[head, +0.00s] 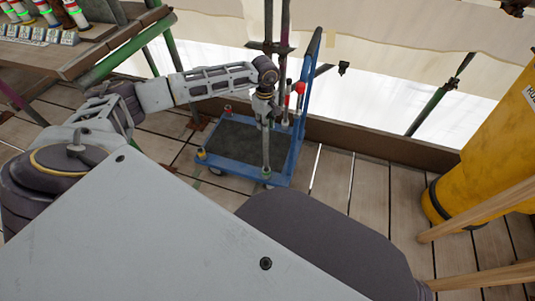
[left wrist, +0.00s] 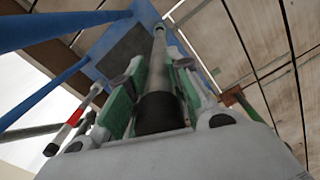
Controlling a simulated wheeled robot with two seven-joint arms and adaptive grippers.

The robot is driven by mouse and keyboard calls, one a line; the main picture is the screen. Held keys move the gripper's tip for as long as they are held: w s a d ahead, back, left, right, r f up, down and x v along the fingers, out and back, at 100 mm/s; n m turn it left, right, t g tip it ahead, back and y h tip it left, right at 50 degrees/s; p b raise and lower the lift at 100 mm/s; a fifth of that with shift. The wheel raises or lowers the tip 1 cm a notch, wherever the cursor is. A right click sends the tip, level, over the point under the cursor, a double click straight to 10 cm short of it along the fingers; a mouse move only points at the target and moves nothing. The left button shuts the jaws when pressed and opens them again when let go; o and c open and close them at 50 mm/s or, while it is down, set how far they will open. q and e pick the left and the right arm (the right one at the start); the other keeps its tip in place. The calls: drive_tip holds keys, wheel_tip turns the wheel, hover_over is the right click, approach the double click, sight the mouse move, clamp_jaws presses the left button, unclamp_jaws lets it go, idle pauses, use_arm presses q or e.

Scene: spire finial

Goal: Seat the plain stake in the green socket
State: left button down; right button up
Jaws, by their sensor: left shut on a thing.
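My left gripper (head: 265,108) is above the blue trolley and shut on the plain grey stake (head: 266,146). The stake hangs nearly upright, with its lower end by the near right corner of the deck. In the left wrist view the stake (left wrist: 157,68) runs away between the green-padded fingers (left wrist: 155,100), with a black band close to the camera. I cannot tell whether its far end is in a socket or only over it. My right gripper is not in view.
The blue trolley (head: 290,160) has a dark deck and small coloured corner fittings, one yellow (head: 201,154). Scaffold poles rise behind. A bench (head: 80,52) is at left, a yellow cylinder (head: 490,140) at right.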

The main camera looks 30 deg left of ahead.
sight(266, 140)
use_arm(q)
drive_tip(key=shift+w+m, duration=0.1)
drive_tip(key=shift+m, duration=0.6)
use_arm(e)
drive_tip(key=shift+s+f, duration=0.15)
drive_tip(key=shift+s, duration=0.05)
use_arm(q)
wheel_tip(266, 140, down, 6)
drive_tip(key=b, duration=0.2)
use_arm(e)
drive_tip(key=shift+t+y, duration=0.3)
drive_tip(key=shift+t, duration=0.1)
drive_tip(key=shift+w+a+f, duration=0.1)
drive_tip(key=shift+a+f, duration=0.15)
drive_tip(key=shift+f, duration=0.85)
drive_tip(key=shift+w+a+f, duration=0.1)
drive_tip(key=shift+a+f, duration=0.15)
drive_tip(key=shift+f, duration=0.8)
use_arm(q)
drive_tip(key=shift+f, duration=0.15)
wheel_tip(266, 140, down, 3)
drive_tip(key=shift+b, duration=0.65)
drive_tip(key=shift+f, duration=0.35)
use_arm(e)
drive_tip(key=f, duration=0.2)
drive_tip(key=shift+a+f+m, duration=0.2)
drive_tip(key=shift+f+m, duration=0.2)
use_arm(q)
drive_tip(key=shift+f, duration=0.15)
